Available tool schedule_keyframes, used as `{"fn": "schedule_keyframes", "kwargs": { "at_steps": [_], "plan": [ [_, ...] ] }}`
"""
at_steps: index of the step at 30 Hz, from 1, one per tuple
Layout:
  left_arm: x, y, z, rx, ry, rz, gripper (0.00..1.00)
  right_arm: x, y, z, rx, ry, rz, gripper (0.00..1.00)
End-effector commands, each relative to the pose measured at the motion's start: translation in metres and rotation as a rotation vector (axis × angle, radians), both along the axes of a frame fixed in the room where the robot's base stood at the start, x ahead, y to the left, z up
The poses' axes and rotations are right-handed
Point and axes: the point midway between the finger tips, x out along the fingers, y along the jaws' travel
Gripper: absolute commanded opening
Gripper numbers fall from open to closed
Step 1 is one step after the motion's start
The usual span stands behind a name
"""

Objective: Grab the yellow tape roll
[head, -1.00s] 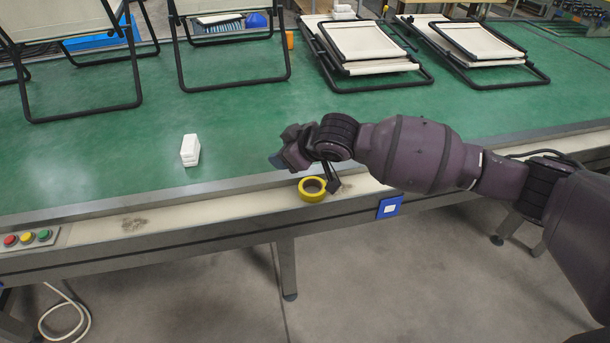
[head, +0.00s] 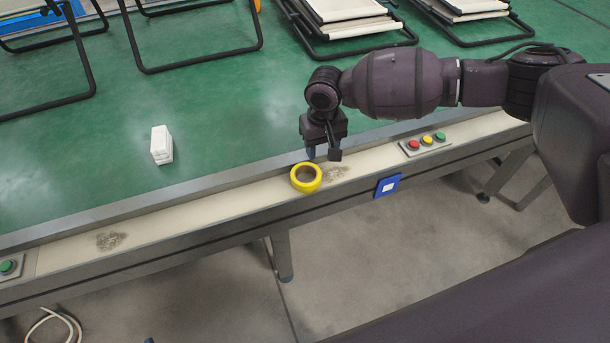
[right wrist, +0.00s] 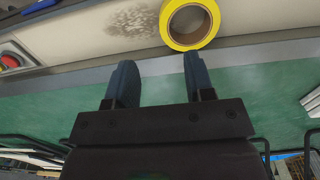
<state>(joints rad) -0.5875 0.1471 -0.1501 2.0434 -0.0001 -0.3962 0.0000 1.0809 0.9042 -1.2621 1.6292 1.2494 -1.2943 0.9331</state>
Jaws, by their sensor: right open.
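The yellow tape roll (head: 306,177) lies flat on the cream-coloured front ledge of the conveyor table. My right gripper (head: 322,155) points down just behind and slightly right of the roll, apart from it. In the right wrist view the roll (right wrist: 189,22) shows at the top, beyond the tip of the right-hand finger. The two fingers of my right gripper (right wrist: 154,80) are spread with nothing between them. My left gripper is not in view.
A small white stack (head: 161,145) stands on the green belt (head: 230,110). Folded loungers (head: 345,20) lie at the back. The belt between is clear.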

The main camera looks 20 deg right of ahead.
Motion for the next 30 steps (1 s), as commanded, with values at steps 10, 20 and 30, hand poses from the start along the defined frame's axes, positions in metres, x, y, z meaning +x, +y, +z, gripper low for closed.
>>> {"fn": "schedule_keyframes", "kwargs": {
  "at_steps": [10, 20, 30],
  "plan": [
    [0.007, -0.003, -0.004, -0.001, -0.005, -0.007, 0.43, 0.0, 0.001, -0.043, 0.0, 0.001, 0.003, 0.49],
    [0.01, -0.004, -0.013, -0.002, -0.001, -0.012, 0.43, 0.002, 0.01, -0.078, 0.001, 0.004, 0.004, 0.49],
    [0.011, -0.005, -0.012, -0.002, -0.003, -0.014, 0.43, 0.003, 0.008, -0.093, 0.001, -0.002, 0.002, 0.49]
  ]
}}
